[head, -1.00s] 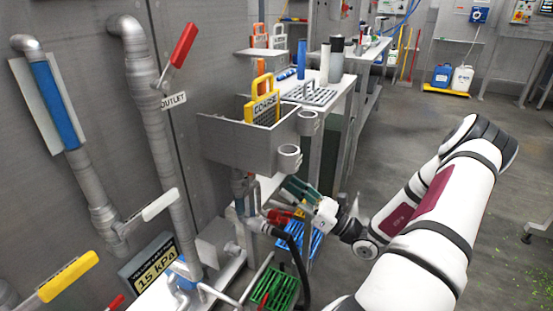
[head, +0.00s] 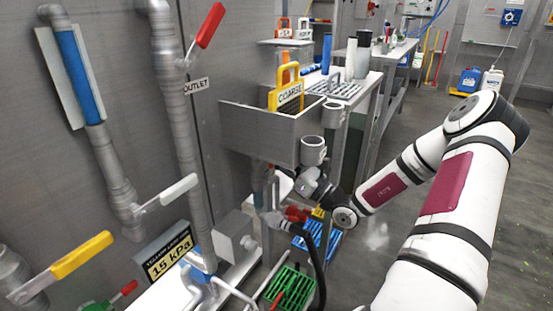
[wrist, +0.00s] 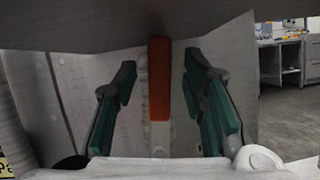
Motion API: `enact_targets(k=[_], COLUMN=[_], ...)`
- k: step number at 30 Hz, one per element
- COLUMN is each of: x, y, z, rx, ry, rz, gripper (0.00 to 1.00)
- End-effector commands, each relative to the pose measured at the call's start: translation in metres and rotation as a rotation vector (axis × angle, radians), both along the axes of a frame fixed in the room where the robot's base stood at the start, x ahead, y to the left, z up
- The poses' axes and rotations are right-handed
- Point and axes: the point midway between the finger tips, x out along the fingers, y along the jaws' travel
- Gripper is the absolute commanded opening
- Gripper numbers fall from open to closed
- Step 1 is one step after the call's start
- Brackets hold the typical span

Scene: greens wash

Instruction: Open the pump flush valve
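In the wrist view an upright orange-red lever handle (wrist: 159,80) on a pale stem stands between the two teal fingers of my gripper (wrist: 160,66). The fingers are apart, with a gap on each side of the handle. I see no label on it, so I cannot tell which valve it belongs to. In the head view my gripper (head: 312,186) is just below the grey strainer box (head: 258,133); its fingertips are hidden there. Red handles (head: 297,213) show below it beside a black hose (head: 318,255).
A red outlet lever (head: 210,25), a white lever (head: 179,189) and a yellow lever (head: 80,256) are on the left pipes. Blue (head: 318,240) and green (head: 288,285) crates are below. The floor at right is open.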

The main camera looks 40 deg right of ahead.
Motion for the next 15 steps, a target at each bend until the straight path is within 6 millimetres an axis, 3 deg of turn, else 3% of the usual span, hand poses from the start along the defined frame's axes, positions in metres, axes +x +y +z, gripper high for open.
enact_targets(k=[11, 15], x=[0.0055, 0.0054], y=[0.0015, 0.0015], z=[0.0028, 0.0027], rx=[0.0, 0.0], ry=[-0.001, -0.001], rz=[0.0, 0.0], gripper=[0.38, 0.09])
